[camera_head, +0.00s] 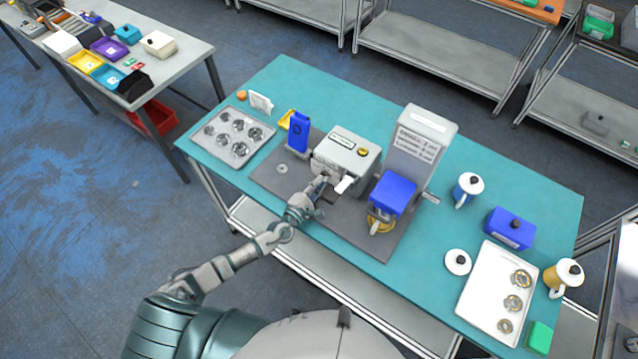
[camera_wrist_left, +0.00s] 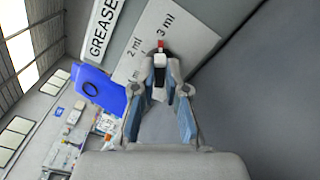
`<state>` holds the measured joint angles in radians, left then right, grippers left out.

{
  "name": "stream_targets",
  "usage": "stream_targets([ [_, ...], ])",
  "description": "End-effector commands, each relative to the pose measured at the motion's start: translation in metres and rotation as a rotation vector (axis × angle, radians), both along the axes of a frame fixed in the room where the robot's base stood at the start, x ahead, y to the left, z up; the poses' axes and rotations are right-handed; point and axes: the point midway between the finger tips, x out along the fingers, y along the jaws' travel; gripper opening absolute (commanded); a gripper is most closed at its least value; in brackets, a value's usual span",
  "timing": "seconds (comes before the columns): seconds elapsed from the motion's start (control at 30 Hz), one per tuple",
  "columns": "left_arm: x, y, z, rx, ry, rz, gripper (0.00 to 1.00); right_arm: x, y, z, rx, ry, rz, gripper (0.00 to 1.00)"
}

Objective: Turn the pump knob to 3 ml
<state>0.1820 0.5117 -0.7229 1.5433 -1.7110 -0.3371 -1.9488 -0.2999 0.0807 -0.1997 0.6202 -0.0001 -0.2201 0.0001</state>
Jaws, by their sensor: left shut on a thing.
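The pump is a light grey box (camera_head: 345,155) on the dark mat of the turquoise table, with a label and a yellow button on top. In the left wrist view its pale dial plate (camera_wrist_left: 190,42) carries the marks 2 ml and 3 ml, with another mark partly hidden. The knob (camera_wrist_left: 159,70) has a red tip that lies just below the 3 ml mark. My left gripper (camera_head: 322,183) is at the pump's front, and in the wrist view its fingertips (camera_wrist_left: 160,88) are shut around the knob. My right gripper is not in view.
A blue block (camera_head: 299,132) stands left of the pump; a taller grey machine (camera_head: 420,140) with a blue box (camera_head: 393,193) stands right. A tray of round parts (camera_head: 232,155) is at the left, a white tray (camera_head: 490,290) at the right. The mat's front is mostly clear.

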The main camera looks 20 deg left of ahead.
Motion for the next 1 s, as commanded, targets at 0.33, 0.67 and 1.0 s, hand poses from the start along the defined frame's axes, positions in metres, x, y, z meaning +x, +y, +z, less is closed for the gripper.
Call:
stream_targets([
  [0.33, -0.004, -0.001, -0.008, 0.01, 0.015, -0.006, 0.0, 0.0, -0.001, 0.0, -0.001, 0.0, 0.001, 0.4],
  [0.67, -0.002, 0.0, -0.004, 0.006, 0.006, -0.002, 0.38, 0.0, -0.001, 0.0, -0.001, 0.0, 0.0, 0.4],
  [1.0, -0.034, 0.012, -0.004, 0.006, 0.007, -0.004, 0.38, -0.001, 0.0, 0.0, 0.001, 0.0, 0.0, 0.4],
])
